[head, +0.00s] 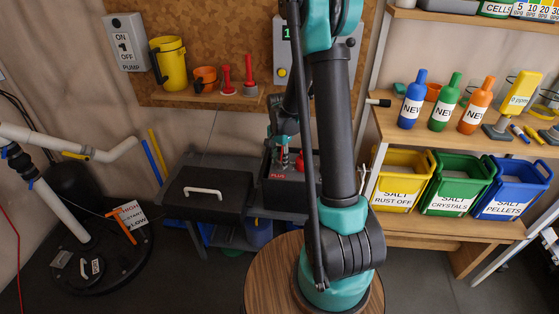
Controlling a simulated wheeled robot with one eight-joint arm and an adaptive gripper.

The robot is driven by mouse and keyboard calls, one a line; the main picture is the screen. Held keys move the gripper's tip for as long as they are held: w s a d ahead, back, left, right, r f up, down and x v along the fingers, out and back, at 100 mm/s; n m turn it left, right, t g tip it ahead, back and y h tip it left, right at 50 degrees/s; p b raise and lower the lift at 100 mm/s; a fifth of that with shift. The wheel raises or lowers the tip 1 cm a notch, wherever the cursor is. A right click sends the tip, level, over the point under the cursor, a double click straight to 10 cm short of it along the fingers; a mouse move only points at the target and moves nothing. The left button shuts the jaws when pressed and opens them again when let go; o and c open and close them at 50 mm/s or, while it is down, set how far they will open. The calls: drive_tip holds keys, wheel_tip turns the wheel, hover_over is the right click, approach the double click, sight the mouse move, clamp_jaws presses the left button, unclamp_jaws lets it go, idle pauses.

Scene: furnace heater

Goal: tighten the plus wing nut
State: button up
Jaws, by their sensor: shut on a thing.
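The dark battery box (282,194) with a red PLUS label (277,175) stands on a low dark bench, partly hidden behind my arm. My gripper (283,158) reaches down at the plus side of the box, just above the label. It is shut on the plus wing nut, which is small and mostly hidden by the fingers. A red part (299,162) shows just right of the gripper; its exact shape is unclear. The right part of the box is hidden by my arm.
A black case (207,188) with a white handle sits left of the box. A pegboard shelf (205,98) with a yellow jug (169,63) hangs above. Salt bins, including the yellow one (398,184), stand right. A round wooden surface (265,275) lies in front.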

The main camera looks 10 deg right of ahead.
sight(280, 162)
drive_tip(key=o, duration=1.2)
drive_tip(key=shift+c, duration=0.2)
drive_tip(key=shift+r, duration=0.15)
wheel_tip(280, 162, up, 12)
drive_tip(key=shift+s, duration=0.1)
